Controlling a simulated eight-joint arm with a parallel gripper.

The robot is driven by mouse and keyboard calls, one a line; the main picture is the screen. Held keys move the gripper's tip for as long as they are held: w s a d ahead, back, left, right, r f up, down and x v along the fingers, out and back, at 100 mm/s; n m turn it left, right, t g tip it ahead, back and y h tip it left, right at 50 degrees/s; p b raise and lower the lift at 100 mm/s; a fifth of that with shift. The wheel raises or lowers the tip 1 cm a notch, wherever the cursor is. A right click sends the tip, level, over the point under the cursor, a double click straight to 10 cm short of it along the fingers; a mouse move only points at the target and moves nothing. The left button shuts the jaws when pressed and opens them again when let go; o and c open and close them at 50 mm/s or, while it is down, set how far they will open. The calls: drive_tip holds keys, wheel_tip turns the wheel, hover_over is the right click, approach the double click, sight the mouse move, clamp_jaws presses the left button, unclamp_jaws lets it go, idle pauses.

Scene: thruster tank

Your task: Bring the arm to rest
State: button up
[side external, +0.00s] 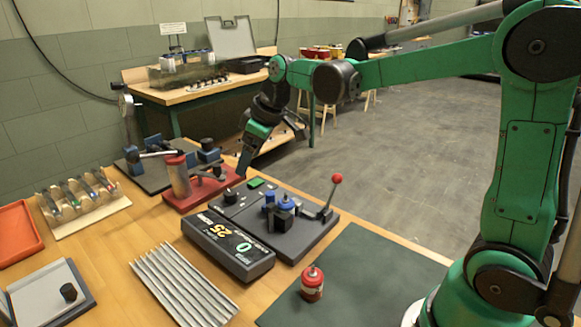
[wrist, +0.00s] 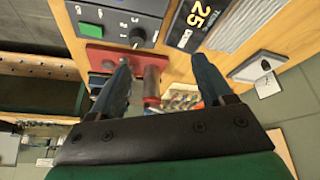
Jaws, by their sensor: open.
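My gripper (side external: 270,152) hangs in the air above the back edge of the workbench, behind the grey control unit. Its fingers are spread apart and nothing is between them. In the wrist view my gripper (wrist: 163,72) shows two dark blue fingers apart, with a red cylinder (wrist: 151,84) seen beyond the gap. My green arm reaches in from the right side of the picture, bent at the elbow. No contact between the fingers and any object shows.
A control unit with a display reading 25 (side external: 228,246) and a red-knobbed lever (side external: 336,179) stand on the bench. A red fixture (side external: 200,190), ribbed plate (side external: 183,287) and orange tray (side external: 18,234) lie left.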

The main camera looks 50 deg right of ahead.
drive_tip(key=s+a+f+m+t, duration=0.1)
drive_tip(key=s+m, duration=0.1)
drive_tip(key=s, duration=0.4)
drive_tip(key=s+a+f+m+t+h, duration=0.1)
drive_tip(key=s+m, duration=0.2)
drive_tip(key=s, duration=0.4)
drive_tip(key=shift+s+a+t+h, duration=0.15)
drive_tip(key=shift+s+t+h, duration=0.1)
drive_tip(key=shift+t+h, duration=0.05)
